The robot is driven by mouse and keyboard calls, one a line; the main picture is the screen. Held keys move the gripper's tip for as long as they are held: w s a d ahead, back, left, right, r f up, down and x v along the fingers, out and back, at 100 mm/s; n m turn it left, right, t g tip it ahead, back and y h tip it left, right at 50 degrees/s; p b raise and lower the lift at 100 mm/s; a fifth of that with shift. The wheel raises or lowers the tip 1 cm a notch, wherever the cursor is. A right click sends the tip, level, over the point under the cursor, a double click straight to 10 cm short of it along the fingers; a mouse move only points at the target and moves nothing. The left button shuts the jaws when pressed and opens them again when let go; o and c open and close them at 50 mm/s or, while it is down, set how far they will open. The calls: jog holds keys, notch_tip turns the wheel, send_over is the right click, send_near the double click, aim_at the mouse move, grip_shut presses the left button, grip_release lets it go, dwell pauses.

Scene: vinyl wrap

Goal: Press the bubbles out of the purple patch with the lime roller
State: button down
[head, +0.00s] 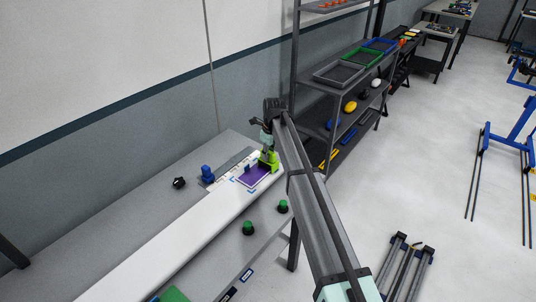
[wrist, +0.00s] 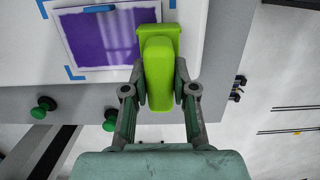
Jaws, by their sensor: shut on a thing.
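The purple patch (wrist: 98,42) lies on a pale panel (wrist: 178,14) with blue corner marks around it; it also shows in the head view (head: 254,176). Pale streaks show on the patch, but I cannot tell which are bubbles. The lime roller (wrist: 157,70) is between the fingers of my gripper (wrist: 160,88), which is shut on it. In the wrist view the roller is at the patch's right edge. In the head view the roller (head: 268,160) is at the patch's far right end. I cannot tell whether it touches the patch.
A blue tool (head: 207,174) and a small black object (head: 179,183) are on the bench (head: 110,215). Green knobs (head: 248,227) are along the bench's front. A shelf rack (head: 340,88) with trays stands behind my arm. A blue strip (wrist: 99,9) lies at the patch's upper edge.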

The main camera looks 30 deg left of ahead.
jog(key=shift+r, duration=0.15)
jog(key=shift+r+p, duration=1.5)
jog(key=shift+r, duration=1.85)
